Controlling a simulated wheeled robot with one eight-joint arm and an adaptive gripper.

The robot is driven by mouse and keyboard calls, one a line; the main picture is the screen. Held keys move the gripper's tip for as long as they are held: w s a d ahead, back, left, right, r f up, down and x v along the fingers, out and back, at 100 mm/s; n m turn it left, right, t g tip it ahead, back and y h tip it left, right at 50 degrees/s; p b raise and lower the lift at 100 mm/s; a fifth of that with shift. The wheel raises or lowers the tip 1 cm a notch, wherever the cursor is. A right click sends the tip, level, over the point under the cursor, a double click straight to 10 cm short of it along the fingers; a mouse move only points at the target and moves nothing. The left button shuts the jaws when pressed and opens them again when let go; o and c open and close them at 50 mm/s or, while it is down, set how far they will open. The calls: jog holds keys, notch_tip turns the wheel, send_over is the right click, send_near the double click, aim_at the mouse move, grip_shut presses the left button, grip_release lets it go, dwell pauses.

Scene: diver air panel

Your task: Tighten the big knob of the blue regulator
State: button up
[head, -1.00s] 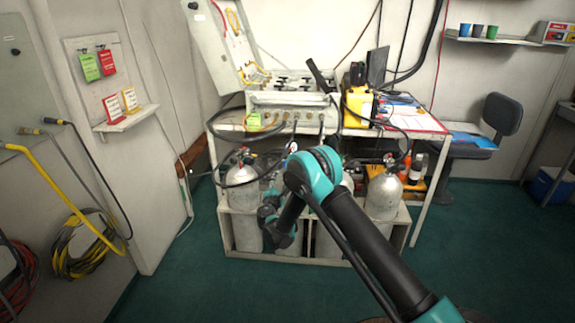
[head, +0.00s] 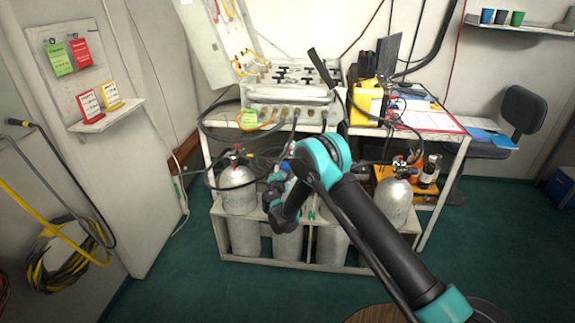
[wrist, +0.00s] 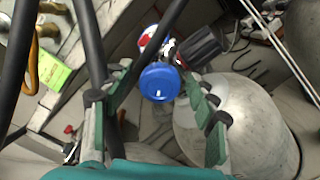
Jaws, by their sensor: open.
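The blue regulator (wrist: 160,82) shows its round blue front in the wrist view, just above the picture's middle. A dark ribbed black knob (wrist: 201,47) sits beside it to the upper right, with red and metal parts between them. A pale cylinder (wrist: 235,120) stands below and to the right. My gripper (wrist: 158,88) is open, one green-padded finger on each side of the blue front, with nothing clasped. I cannot tell how far the fingertips are from it. In the head view, my arm reaches to the cylinders and the fingers are not clear.
Several cylinders stand in a white rack (head: 335,267) under the bench. The air panel (head: 290,100) and a yellow case (head: 368,103) are on the bench. Black hoses hang around the regulator, and one crosses near the left finger in the wrist view.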

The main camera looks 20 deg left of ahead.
jog(key=c, duration=1.2)
jog(key=m, duration=0.5)
jog(key=shift+m, duration=0.3)
jog(key=o, duration=1.2)
jog(key=s+d, duration=0.2)
jog(key=s, duration=1)
jog(key=shift+a+f, duration=0.1)
